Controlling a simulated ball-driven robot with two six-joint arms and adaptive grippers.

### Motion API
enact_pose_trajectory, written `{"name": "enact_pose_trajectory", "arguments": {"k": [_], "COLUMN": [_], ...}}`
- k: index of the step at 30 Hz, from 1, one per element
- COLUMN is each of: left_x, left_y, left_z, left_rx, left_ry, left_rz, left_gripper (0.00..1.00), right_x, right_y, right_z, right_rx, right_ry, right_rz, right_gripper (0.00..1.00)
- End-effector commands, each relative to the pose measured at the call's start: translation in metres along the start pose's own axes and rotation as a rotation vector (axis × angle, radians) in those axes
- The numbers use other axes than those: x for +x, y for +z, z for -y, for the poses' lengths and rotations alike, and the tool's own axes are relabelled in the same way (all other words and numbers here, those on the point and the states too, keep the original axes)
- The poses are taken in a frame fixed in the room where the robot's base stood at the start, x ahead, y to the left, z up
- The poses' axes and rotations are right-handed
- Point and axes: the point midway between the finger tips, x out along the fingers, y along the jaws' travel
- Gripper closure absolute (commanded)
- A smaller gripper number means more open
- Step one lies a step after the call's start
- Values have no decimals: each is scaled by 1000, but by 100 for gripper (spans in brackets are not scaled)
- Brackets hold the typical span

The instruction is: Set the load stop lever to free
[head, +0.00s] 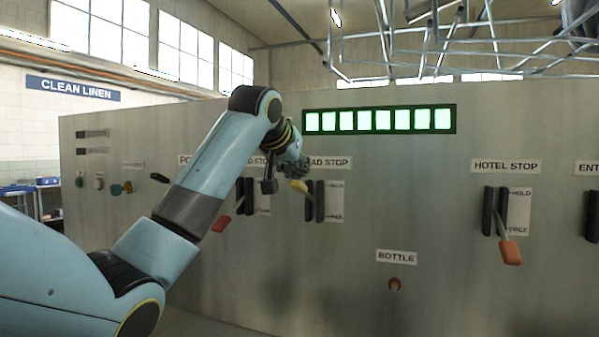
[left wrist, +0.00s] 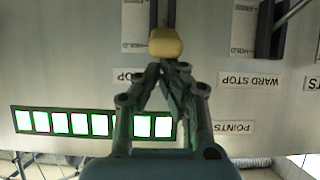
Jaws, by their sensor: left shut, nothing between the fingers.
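The load stop lever has a pale yellow knob (head: 298,186) and sits in a dark slot (head: 319,201) under a label (head: 328,162) partly hidden by my arm. The knob is at the upper part of the slot, level with the HOLD end of the plate (head: 335,201); FREE is at the lower end. My left gripper (head: 300,168) is shut and empty, just above the knob. In the left wrist view, the fingertips (left wrist: 166,66) are close to the yellow knob (left wrist: 165,42); whether they touch it I cannot tell. My right gripper is out of view.
A dark knob (head: 269,186) and a red knob (head: 221,224) stand close on the left. The hotel stop lever's orange knob (head: 511,252) points down at the right. A bottle button (head: 395,284) is low on the panel. Green lit windows (head: 379,121) run above.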

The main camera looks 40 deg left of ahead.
Motion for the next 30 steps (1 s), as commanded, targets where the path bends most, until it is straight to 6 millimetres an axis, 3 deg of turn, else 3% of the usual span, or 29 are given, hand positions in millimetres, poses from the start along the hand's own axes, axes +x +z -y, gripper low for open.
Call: {"name": "enact_pose_trajectory", "arguments": {"k": [8, 14, 20, 30], "left_x": [3, 4, 9, 27], "left_y": [17, 35, 62, 106], "left_z": [0, 0, 0, 0], "left_rx": [2, 2, 1, 0], "left_ry": [-1, -1, -1, 0], "left_rz": [-110, -210, -245, -541], "left_gripper": [100, 100, 100, 100], "right_x": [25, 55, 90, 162], "right_y": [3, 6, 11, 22], "right_z": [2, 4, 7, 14], "right_rx": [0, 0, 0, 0], "right_ry": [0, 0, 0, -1], "right_rz": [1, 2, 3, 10], "right_gripper": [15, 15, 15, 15]}}
